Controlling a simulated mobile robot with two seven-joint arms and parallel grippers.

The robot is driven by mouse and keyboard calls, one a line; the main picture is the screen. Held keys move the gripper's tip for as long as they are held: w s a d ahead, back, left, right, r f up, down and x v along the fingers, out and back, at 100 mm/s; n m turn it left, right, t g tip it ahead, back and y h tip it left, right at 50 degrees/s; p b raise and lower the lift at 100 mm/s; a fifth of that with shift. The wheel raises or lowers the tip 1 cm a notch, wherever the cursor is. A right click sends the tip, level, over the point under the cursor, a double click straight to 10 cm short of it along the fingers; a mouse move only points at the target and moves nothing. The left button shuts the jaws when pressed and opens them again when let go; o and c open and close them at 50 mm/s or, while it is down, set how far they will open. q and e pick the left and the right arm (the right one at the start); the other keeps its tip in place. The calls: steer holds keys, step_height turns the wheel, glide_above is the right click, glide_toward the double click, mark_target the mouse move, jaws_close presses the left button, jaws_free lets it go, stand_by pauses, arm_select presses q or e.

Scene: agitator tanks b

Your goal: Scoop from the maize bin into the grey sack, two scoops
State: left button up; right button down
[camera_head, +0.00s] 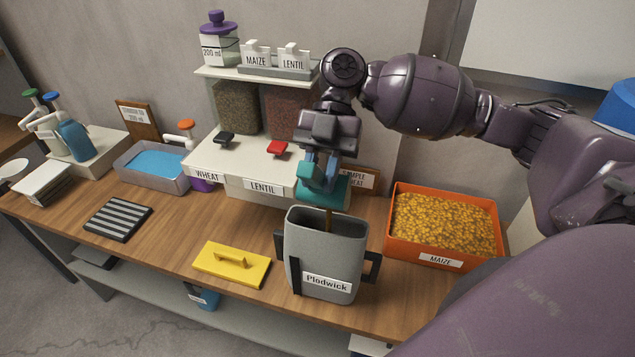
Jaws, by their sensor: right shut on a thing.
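The orange maize bin (443,254), marked MAIZE, stands on the right of the bench, with yellow grain (445,222) spread across it. The grey sack (322,255), labelled Plodwick, stands upright and open at the bench's front middle, left of the bin. My right gripper (322,172) is shut on a teal scoop (320,190) and holds it over the sack's mouth. The sack's inside is mostly hidden. My left gripper is out of view.
A yellow lid-like plate with a handle (232,262) lies left of the sack. Behind the sack stands a dispenser (262,187) marked WHEAT and LENTIL. A striped mat (118,219) and a grey tub with blue contents (150,178) are further left.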

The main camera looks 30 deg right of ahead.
steer(key=shift+w+d+r+g+y, duration=0.35)
steer(key=shift+w+d+g+y, duration=0.15)
steer(key=shift+d+y, duration=0.1)
steer(key=shift+w+d+r+g+y, duration=0.3)
steer(key=shift+w+d+g+y, duration=0.1)
steer(key=shift+w+d+y, duration=0.15)
steer(key=shift+d, duration=0.1)
steer(key=shift+w+d+g+y, duration=0.9)
steer(key=shift+w+d+y, duration=0.2)
steer(key=shift+d, duration=0.2)
